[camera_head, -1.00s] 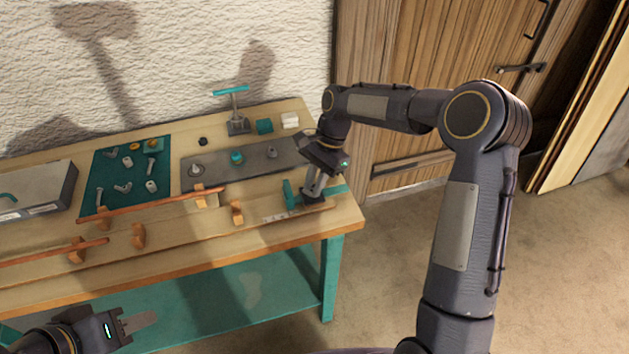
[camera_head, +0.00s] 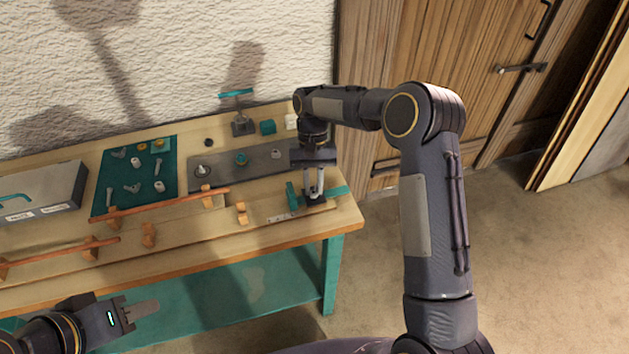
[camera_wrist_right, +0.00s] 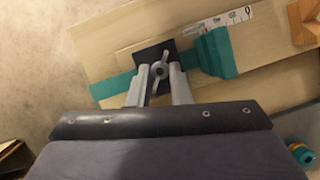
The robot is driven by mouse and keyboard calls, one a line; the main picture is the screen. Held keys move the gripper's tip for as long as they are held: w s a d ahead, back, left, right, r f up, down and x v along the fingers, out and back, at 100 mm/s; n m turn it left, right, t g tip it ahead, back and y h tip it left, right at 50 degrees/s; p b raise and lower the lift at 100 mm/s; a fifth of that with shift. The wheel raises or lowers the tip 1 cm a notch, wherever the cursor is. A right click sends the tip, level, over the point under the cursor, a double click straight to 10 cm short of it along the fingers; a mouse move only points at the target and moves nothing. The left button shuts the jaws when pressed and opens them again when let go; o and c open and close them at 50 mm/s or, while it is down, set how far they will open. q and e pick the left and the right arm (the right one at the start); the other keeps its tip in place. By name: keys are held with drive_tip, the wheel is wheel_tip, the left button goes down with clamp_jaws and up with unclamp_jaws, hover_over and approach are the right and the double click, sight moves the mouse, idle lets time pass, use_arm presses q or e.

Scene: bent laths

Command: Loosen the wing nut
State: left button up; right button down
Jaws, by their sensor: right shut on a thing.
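The wing nut (camera_wrist_right: 159,71) is a small grey winged piece on a dark square plate (camera_wrist_right: 148,52) at the right end of the bench, in the right wrist view. My right gripper (camera_wrist_right: 158,88) points down over it, with one finger on each side, shut on it. In the head view my right gripper (camera_head: 314,190) stands at the bench's right end, beside a teal block (camera_head: 292,196), and the nut itself is hidden or too small to make out. My left gripper (camera_head: 143,309) is low in front of the bench, its fingers seen edge-on, away from everything.
A teal strip (camera_wrist_right: 112,84) runs under the plate, with a ruler scale (camera_wrist_right: 240,14) close by. Bent wooden laths (camera_head: 160,203) lie in wooden blocks along the bench. A grey plate with knobs (camera_head: 222,173), a teal mat of hardware (camera_head: 112,177) and a metal case (camera_head: 45,196) lie behind.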

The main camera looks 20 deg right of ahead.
drive_tip(key=n+h, duration=0.1)
drive_tip(key=n, duration=0.3)
drive_tip(key=shift+a+n+h, duration=0.2)
drive_tip(key=shift+n+h, duration=0.1)
drive_tip(key=shift+h, duration=0.1)
drive_tip(key=shift+a+n+t+h, duration=0.1)
drive_tip(key=shift+n+t+h, duration=0.4)
drive_tip(key=shift+n, duration=1.4)
drive_tip(key=c, duration=1.3)
unclamp_jaws()
drive_tip(key=shift+c, duration=0.2)
drive_tip(key=v, duration=0.7)
drive_tip(key=shift+w+a+r+b, duration=0.25)
drive_tip(key=shift+r+b, duration=0.05)
drive_tip(key=shift+b, duration=0.05)
